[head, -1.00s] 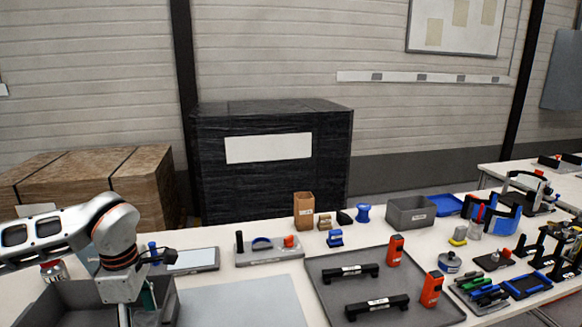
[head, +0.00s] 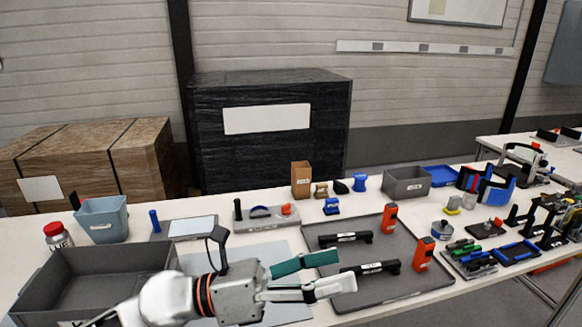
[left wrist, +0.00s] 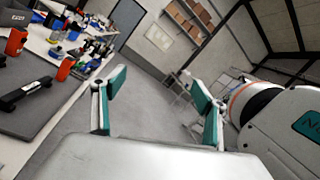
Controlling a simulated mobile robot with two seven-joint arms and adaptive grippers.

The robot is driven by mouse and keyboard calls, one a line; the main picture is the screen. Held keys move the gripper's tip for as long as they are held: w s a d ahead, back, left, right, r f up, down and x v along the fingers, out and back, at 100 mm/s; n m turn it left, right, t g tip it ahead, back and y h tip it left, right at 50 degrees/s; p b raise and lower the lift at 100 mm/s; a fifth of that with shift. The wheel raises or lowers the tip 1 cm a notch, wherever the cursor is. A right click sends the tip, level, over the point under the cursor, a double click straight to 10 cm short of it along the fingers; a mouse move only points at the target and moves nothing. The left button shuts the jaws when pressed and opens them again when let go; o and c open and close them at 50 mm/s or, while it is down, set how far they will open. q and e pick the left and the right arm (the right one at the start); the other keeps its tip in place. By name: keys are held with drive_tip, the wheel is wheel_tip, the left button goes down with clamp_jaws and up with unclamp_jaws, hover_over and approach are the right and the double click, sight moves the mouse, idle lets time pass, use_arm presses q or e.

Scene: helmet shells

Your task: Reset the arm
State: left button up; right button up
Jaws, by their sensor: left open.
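My left arm comes in at the bottom of the head view. Its gripper (head: 335,272) is open and empty, its fingers pointing right over the near-left edge of the dark grey tray. In the left wrist view the two green-padded fingers (left wrist: 158,98) stand wide apart with only floor and far room between them. Part of another arm of mine (left wrist: 262,105) shows at the right of that view. My right gripper is not seen in the head view.
The dark tray (head: 385,290) holds two black handles (head: 344,238) and two orange devices (head: 390,218). A grey bin (head: 95,275) stands at left, with a blue-grey bin (head: 102,219) and a red-lidded jar (head: 58,236) behind it. Small parts crowd the table's right side.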

use_arm(q)
drive_tip(key=w+a+r+n+t+y, duration=0.1)
drive_tip(key=w+a+n+t+y, duration=0.35)
drive_tip(key=a+n+t, duration=0.4)
drive_tip(key=w+a+r+n+t+y, duration=0.25)
drive_tip(key=w+a+n+t, duration=0.25)
drive_tip(key=n+t, duration=0.55)
drive_tip(key=a+f+n+g+y, duration=0.4)
drive_tip(key=a+f+n+y, duration=1)
drive_tip(key=a+f+n, duration=0.15)
drive_tip(key=s+a+f+n+g+y, duration=0.25)
drive_tip(key=s+a+f+g, duration=0.25)
drive_tip(key=s+a+f, duration=0.35)
drive_tip(key=s+a+f+n+g+y, duration=0.1)
drive_tip(key=s+a+f+n+g, duration=0.3)
drive_tip(key=s+f, duration=0.6)
drive_tip(key=w+d+f+n+t+h, duration=0.1)
drive_tip(key=d+f+h, duration=0.6)
drive_tip(key=d+f, duration=0.7)
drive_tip(key=shift+w+d+f+n+t, duration=0.25)
drive_tip(key=shift+w+d+n+t, duration=0.05)
drive_tip(key=shift+w+d+t, duration=0.4)
